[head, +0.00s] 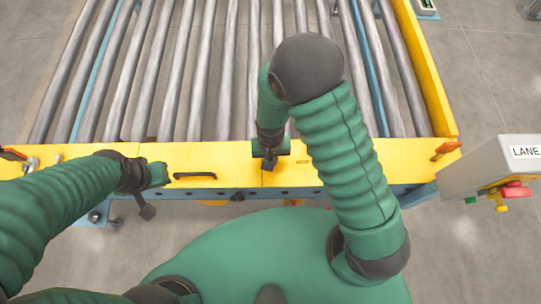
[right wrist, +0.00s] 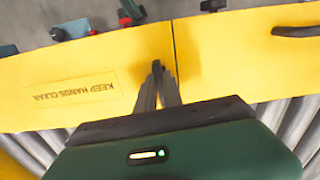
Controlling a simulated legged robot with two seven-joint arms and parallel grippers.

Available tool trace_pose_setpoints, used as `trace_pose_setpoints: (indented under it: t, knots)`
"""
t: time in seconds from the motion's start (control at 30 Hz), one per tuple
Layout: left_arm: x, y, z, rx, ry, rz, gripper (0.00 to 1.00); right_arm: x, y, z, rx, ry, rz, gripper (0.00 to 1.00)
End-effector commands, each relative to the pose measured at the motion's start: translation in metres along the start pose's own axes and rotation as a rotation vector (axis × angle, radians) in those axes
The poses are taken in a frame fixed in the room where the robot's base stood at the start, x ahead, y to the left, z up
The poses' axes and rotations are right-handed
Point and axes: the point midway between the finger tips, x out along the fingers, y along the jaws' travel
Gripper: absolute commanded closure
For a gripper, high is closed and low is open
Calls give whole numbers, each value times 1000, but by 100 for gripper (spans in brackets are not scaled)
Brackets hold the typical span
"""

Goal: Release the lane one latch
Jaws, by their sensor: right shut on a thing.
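My right gripper (head: 269,164) reaches down onto the yellow front beam (head: 225,160), near the seam between its two panels. In the right wrist view its fingers (right wrist: 157,72) are close together at that seam, shut on a small dark part mostly hidden between them. I cannot tell whether this part is the lane one latch. My left gripper (head: 147,211) hangs in front of the beam's left part, and its fingers are too small to read. Red-orange levers sit at the beam's right end (head: 447,148) and left end (head: 12,153).
Grey rollers (head: 205,70) lie behind the beam. A black handle (head: 195,176) is on the beam between my grippers. A "KEEP HANDS CLEAR" label (right wrist: 75,88) shows in the wrist view. A control box marked "LANE" (head: 480,165) with red and yellow parts stands at right.

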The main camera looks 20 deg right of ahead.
Motion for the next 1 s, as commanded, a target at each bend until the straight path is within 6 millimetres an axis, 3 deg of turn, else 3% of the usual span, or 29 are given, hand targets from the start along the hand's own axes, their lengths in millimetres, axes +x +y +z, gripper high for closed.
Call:
trace_pose_setpoints:
  t: [0.67, 0.7, 0.87, 1.0]
  knots:
    - [-8, 0, -2, 0, 0, 0, 100, -1, -1, -3, 87, 7, -3, 100]
    - [-8, 0, -2, 0, 0, 0, 100, -1, -1, -3, 86, 7, -3, 88]
    - [-8, 0, -2, 0, 0, 0, 100, -1, 0, -2, 85, 5, -2, 67]
    - [-8, 0, -2, 0, 0, 0, 100, 0, 0, -1, 84, 3, -1, 67]
